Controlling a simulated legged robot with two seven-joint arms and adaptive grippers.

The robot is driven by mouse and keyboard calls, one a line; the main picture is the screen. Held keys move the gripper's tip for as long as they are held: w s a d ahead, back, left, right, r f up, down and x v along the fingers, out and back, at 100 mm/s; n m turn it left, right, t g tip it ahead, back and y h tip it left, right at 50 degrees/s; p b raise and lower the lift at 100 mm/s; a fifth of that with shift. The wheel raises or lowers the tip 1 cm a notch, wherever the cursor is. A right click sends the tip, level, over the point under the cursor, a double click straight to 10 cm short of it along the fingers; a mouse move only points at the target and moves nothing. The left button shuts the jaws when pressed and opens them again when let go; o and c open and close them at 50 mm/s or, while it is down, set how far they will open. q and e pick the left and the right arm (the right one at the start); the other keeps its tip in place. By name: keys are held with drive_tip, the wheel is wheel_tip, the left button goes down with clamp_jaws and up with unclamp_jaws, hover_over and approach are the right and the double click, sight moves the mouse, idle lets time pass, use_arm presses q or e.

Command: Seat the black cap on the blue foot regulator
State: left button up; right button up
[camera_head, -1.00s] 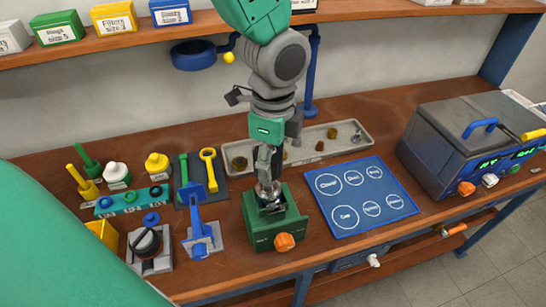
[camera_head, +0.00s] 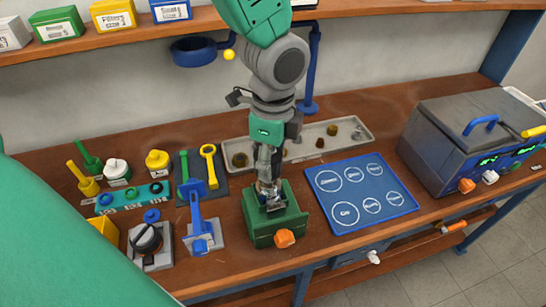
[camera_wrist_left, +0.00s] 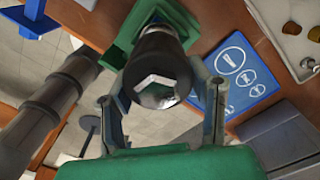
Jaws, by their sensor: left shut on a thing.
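My left gripper (camera_head: 268,186) points down over the green vise (camera_head: 278,234) on the bench. In the left wrist view its two fingers stand either side of a black cap (camera_wrist_left: 160,72), a dark cylinder with a shiny rounded end facing the camera. The gripper is shut on this cap, directly above the vise, which shows behind it in that view (camera_wrist_left: 120,50). The fingers and cap hide what sits in the jaws, so the regulator's blue foot is not visible and I cannot tell whether the cap touches it. My right gripper is out of view.
A blue mat (camera_head: 335,216) with white circles lies right of the vise. A grey tray (camera_head: 358,136) with small parts lies behind. A blue tool on a grey base (camera_head: 199,225) and a black knob fixture (camera_head: 148,240) stand left. A grey test box (camera_head: 440,140) stands far right.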

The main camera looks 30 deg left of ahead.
use_arm(q)
drive_tip(key=shift+f, duration=2.05)
idle(1.3)
drive_tip(key=o, duration=1.9)
drive_tip(key=shift+c, duration=0.2)
drive_tip(key=shift+r, duration=0.2)
wheel_tip(320, 180, up, 5)
drive_tip(key=p, duration=0.5)
drive_tip(key=shift+r+p, duration=0.15)
drive_tip(key=shift+p, duration=0.15)
drive_tip(key=shift+r, duration=1.2)
